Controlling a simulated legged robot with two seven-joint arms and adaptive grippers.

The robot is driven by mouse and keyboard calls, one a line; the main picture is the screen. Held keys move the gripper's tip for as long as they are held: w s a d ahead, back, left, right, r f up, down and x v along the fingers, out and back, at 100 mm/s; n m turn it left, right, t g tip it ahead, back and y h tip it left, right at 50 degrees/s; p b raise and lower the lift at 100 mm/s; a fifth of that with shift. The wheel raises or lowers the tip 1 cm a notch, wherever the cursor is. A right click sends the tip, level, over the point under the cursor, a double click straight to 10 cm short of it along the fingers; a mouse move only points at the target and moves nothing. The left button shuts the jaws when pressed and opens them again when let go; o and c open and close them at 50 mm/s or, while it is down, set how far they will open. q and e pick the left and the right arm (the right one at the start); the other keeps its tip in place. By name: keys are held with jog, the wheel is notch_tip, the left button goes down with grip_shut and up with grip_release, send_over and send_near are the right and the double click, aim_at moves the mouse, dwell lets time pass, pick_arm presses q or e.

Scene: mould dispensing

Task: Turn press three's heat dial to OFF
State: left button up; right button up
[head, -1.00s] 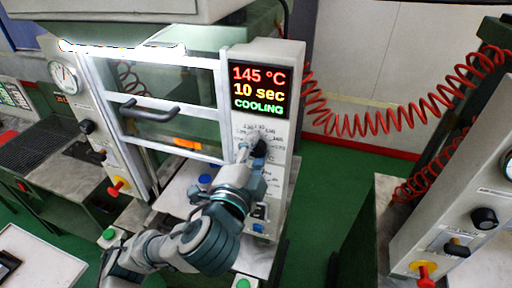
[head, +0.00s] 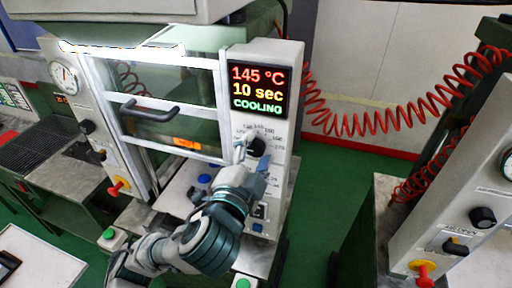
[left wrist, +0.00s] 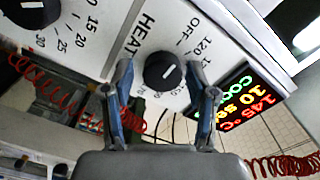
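The heat dial (head: 257,146) is a black knob on the pale front panel of the press, below a display reading 145 °C, 10 sec and COOLING. In the left wrist view the dial (left wrist: 162,71) sits by the word HEAT, with OFF and 120 on its scale. I cannot read its setting surely. My left gripper (head: 249,148) is at the dial in the head view. In the left wrist view the gripper (left wrist: 164,88) is open, one finger on each side of the dial, with visible gaps. My right gripper is not in view.
A second black dial (left wrist: 30,10) with numbers 15 to 30 is near the heat dial. The press door has a dark handle (head: 150,110). A red coiled hose (head: 360,125) hangs at the right. Another press panel (head: 455,215) stands at the far right, with green floor between.

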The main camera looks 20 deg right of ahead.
pick_arm(q)
jog(key=v, duration=1.2)
jog(key=shift+r, duration=0.1)
